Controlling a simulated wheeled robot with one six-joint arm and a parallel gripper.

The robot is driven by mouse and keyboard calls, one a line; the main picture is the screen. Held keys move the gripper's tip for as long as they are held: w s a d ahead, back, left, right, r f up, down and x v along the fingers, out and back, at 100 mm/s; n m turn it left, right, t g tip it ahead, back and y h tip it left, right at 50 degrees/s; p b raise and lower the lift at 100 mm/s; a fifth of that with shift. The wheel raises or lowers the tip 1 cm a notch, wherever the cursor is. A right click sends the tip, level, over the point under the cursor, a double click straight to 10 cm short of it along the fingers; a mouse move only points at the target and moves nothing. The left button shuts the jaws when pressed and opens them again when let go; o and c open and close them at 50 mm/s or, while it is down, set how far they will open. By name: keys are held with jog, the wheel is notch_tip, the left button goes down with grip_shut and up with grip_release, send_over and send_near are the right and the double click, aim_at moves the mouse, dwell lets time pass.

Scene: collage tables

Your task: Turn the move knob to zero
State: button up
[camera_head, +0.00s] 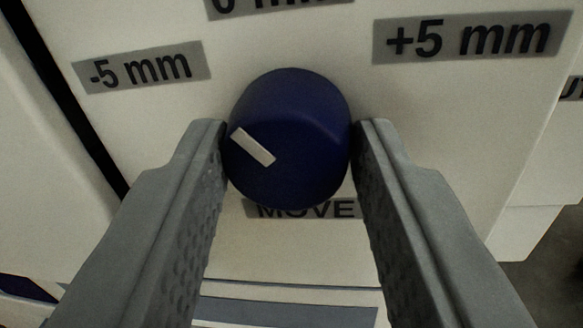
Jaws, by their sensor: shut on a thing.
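The move knob (300,125) is a dark blue round knob on a white panel, in the middle of the view. Its white pointer mark (253,146) points up and left, toward the "-5 mm" label (142,68). My gripper (289,140) is shut on the knob, with one grey finger on its left side and one on its right. The "0 mm" label (280,5) is above the knob and cut off by the top edge. The "+5 mm" label (473,36) is at upper right. The "MOVE" label (305,209) is below, partly covered by the knob.
The white panel (440,110) is flat around the knob. A dark gap (75,115) runs down its left side. Another label (572,88) is cut off at the right edge. A grey-blue strip (285,312) lies below, between my fingers.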

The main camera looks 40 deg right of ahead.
jog(key=m, duration=0.4)
jog(key=shift+f, duration=0.1)
jog(key=shift+m+h, duration=0.5)
jog(key=shift+m, duration=1.5)
jog(key=shift+f, duration=0.1)
jog(key=o, duration=1)
jog(key=shift+a, duration=0.1)
jog(key=v, duration=1.7)
jog(key=shift+a, duration=0.25)
